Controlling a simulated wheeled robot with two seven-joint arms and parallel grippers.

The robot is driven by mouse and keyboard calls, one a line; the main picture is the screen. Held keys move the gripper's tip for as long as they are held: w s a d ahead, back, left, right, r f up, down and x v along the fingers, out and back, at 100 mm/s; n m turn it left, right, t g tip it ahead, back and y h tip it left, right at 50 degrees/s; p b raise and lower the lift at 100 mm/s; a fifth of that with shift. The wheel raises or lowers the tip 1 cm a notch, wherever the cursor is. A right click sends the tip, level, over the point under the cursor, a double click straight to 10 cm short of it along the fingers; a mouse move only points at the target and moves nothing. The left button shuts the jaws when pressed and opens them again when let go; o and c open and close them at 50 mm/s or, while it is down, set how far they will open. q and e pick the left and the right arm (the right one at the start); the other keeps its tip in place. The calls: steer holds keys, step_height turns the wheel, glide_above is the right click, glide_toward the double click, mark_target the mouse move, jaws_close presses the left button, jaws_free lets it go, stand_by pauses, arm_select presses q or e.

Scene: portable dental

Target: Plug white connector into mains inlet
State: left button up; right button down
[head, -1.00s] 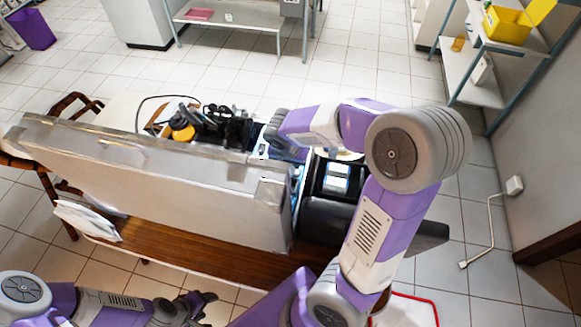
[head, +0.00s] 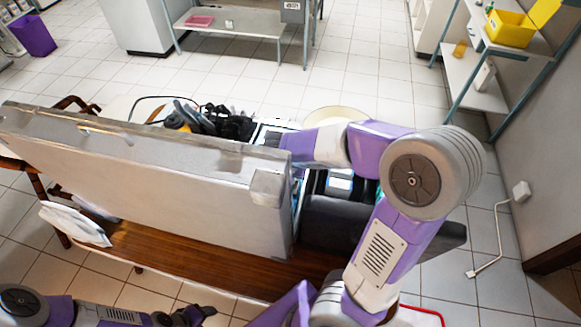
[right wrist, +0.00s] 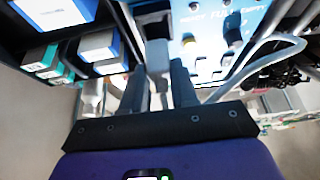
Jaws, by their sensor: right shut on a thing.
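My right gripper (right wrist: 157,88) is shut on a pale grey-white connector (right wrist: 157,58), which sits upright between the dark fingers in the right wrist view. Its far end is close to the lower left part of the pale blue control panel (right wrist: 205,45); I cannot tell whether it touches. The mains inlet cannot be made out. In the head view the right gripper is hidden behind the big grey case lid (head: 150,170). My left gripper (head: 195,314) is at the bottom edge, partly cut off and away from the case; its opening is unclear.
A pale hose (right wrist: 285,42) loops right of the panel. Boxes (right wrist: 97,47) fill a compartment at left. The lid stands along the wooden bench (head: 190,262). A white cable (head: 497,235) runs from a wall box (head: 521,190) to the floor.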

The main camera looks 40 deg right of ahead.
steer(key=shift+f+b, duration=0.35)
steer(key=shift+b, duration=0.35)
steer(key=shift+b, duration=0.4)
stand_by(0.6)
steer(key=shift+f, duration=0.2)
steer(key=shift+f+b, duration=0.95)
steer(key=shift+b, duration=0.35)
steer(key=shift+s+f+b, duration=0.1)
steer(key=shift+f+b, duration=0.6)
steer(key=shift+b, duration=0.35)
stand_by(0.5)
steer(key=c, duration=0.8)
jaws_free()
